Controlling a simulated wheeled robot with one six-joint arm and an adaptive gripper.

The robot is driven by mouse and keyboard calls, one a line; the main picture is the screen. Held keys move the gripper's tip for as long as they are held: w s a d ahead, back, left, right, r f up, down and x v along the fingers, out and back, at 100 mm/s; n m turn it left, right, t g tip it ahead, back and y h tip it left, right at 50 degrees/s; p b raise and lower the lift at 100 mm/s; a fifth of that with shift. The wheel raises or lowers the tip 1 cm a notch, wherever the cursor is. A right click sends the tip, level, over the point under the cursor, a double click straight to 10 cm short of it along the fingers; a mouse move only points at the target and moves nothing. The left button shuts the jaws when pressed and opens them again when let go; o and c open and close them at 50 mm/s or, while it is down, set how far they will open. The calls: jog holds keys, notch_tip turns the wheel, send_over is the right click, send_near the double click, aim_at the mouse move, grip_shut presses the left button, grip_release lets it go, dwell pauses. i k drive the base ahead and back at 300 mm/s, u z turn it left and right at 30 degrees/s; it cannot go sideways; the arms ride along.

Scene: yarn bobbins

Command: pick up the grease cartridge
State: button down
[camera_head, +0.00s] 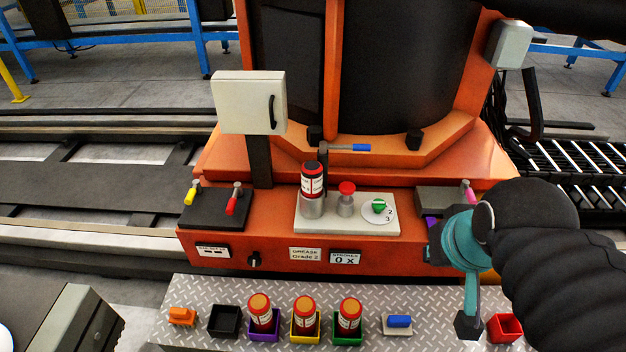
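One cartridge with a black cap, red bands and a white label (312,178) stands upright in a metal cup on the pale plate of the orange machine. Three more cartridges with orange-red caps stand in small bins on the metal shelf: one in a purple bin (261,313), one in a yellow bin (305,317), one in a green bin (349,316). My arm comes in from the right with a black sleeve and teal parts. A dark end (467,325), apparently my gripper, hangs over the shelf, right of the cartridges and apart from them. Its fingers cannot be made out.
A black bin (224,321) left of the cartridges looks empty. A blue item (399,322) on a pale block and a red bin (504,328) are to the right. A red-topped knob (346,190) and a green dial (379,207) stand beside the machine's cartridge.

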aim_at(312, 171)
jog(key=k, duration=1)
jog(key=u, duration=1.75)
jog(key=i, duration=0.8)
jog(key=z, duration=1.7)
jog(key=i, duration=0.5)
